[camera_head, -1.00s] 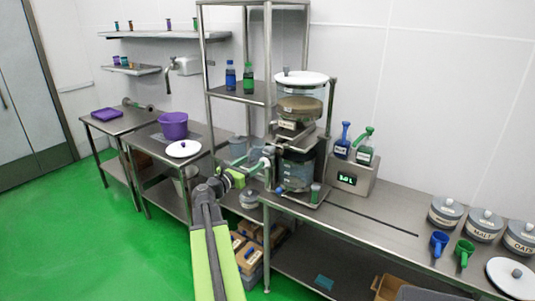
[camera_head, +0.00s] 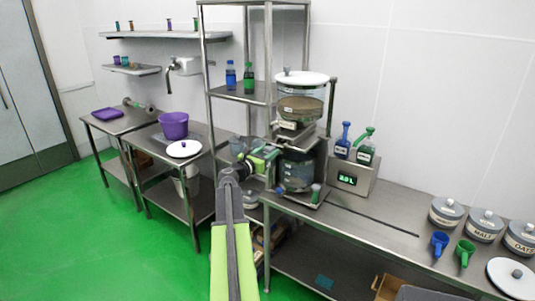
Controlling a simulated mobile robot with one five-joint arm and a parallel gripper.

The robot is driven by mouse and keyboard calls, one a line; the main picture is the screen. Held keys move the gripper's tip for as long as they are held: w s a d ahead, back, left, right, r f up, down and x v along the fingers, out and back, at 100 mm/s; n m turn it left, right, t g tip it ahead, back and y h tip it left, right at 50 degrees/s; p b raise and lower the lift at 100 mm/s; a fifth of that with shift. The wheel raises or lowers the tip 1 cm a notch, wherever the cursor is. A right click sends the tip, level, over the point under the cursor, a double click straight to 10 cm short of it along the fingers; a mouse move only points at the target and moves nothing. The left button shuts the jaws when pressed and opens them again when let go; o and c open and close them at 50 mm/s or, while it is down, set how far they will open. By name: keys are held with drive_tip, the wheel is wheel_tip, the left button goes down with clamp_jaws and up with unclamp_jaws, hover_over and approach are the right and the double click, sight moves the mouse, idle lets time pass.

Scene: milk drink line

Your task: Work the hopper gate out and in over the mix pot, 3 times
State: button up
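The hopper (camera_head: 301,103) is a clear drum with a white lid and brown contents, held in a steel frame on the bench. Below its outlet is the gate area (camera_head: 290,127), with a pale label. The mix pot (camera_head: 297,170) is a clear dark vessel under it. My gripper (camera_head: 272,153) is at the left side of the hopper frame, just below gate height.
A dispenser box (camera_head: 352,176) with a green display and blue and green bottles stands right of the pot. Grey canisters (camera_head: 482,224) and two scoops sit further right. A steel shelf post (camera_head: 269,60) rises close by my gripper. Open green floor lies left.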

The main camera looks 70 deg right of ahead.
sight(278, 145)
clamp_jaws()
drive_tip(key=x, duration=0.7)
drive_tip(key=shift+d+r, duration=0.1)
unclamp_jaws()
drive_tip(key=o, duration=0.4)
drive_tip(key=shift+d, duration=0.15)
